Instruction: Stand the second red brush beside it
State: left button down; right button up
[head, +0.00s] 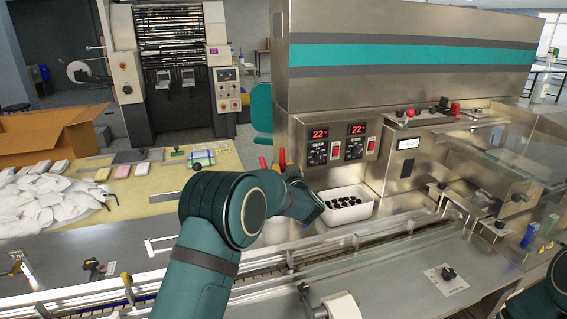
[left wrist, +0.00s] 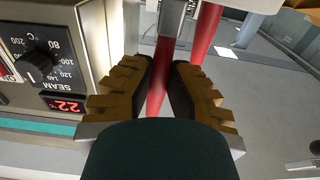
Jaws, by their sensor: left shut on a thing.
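Two red brush handles stick up just beyond my left wrist in the head view, one on the left (head: 263,163) and one on the right (head: 282,157). In the left wrist view one red brush (left wrist: 157,88) lies between the fingers of my left gripper (left wrist: 163,85), which is shut on it. The other red brush (left wrist: 205,36) is beside it, a little apart and roughly parallel. A pale rim (left wrist: 240,5) crosses near the brushes' far ends. My arm hides the lower parts of both in the head view. My right gripper is out of view.
A white tray of dark pieces (head: 346,207) stands right of my left wrist. The machine's control panel (head: 338,142) is close behind. A conveyor runs along the front. White bags (head: 45,195) and a cardboard box (head: 55,135) are at the left.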

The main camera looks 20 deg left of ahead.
pick_arm(q)
jog(key=shift+s+f, duration=0.2)
jog(key=shift+s, duration=0.05)
jog(key=shift+w+f, duration=0.1)
jog(key=shift+f, duration=1.05)
jog(key=c, duration=1)
grip_release()
jog(key=shift+d, duration=0.1)
jog(key=v, duration=1.2)
jog(key=shift+f, duration=0.25)
